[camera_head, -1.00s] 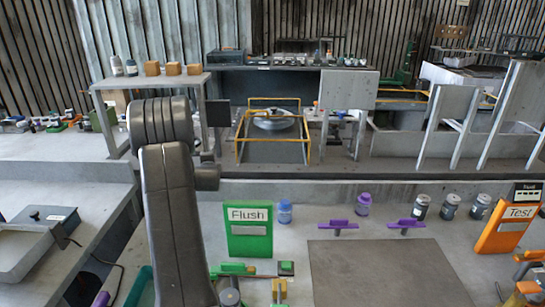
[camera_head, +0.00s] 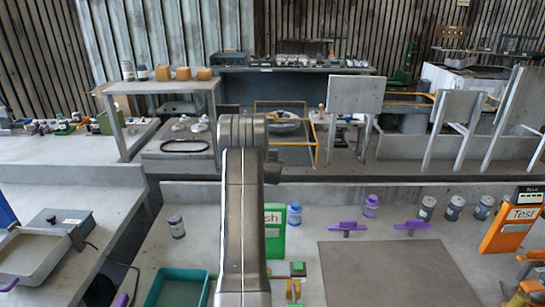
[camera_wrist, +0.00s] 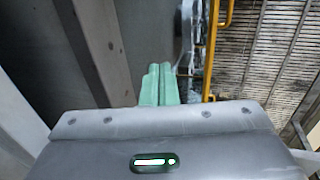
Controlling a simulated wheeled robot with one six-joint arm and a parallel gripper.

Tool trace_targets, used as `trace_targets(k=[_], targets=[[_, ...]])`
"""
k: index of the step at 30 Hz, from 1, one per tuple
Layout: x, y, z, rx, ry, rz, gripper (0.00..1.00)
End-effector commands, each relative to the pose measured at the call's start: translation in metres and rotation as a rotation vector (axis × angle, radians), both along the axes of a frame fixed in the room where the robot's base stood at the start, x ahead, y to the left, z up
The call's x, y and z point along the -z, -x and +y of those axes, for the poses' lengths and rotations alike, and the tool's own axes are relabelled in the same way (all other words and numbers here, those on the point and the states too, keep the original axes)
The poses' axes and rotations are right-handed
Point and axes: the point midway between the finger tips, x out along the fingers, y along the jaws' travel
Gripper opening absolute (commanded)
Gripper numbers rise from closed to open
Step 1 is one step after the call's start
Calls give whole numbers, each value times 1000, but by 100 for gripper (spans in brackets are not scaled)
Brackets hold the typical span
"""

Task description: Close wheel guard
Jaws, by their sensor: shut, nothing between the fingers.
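The wheel guard (camera_head: 316,146) looks like a yellow tubular frame around a grey wheel (camera_head: 285,126), on the back bench in the head view. My arm hides its left side there, and I cannot tell how far it stands open. In the wrist view a yellow bar (camera_wrist: 212,50) of it runs down the upper right, with a part of the wheel (camera_wrist: 187,25) left of it. My gripper (camera_wrist: 160,68) shows green fingers closed together and empty, apart from the bar and to its left in the picture. In the head view my arm hides the gripper.
A grey shelf table (camera_head: 163,87) with bottles and orange blocks stands left of the guard. An upright grey panel (camera_head: 356,95) stands to its right. In front are a green sign (camera_head: 274,232), purple handles (camera_head: 348,226) and a teal tray (camera_head: 158,296). The dark mat (camera_head: 390,275) is bare.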

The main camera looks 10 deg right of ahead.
Motion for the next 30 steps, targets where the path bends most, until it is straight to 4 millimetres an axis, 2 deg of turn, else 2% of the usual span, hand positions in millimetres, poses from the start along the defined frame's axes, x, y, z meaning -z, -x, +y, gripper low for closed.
trace_targets(k=[3, 8, 23, 30], targets=[[3, -12, -3, 1, -1, 0, 0], [6, -20, -4, 0, -1, 0, 0], [7, -25, -6, 1, 1, -1, 0], [6, -54, -13, 5, 1, -2, 0]])
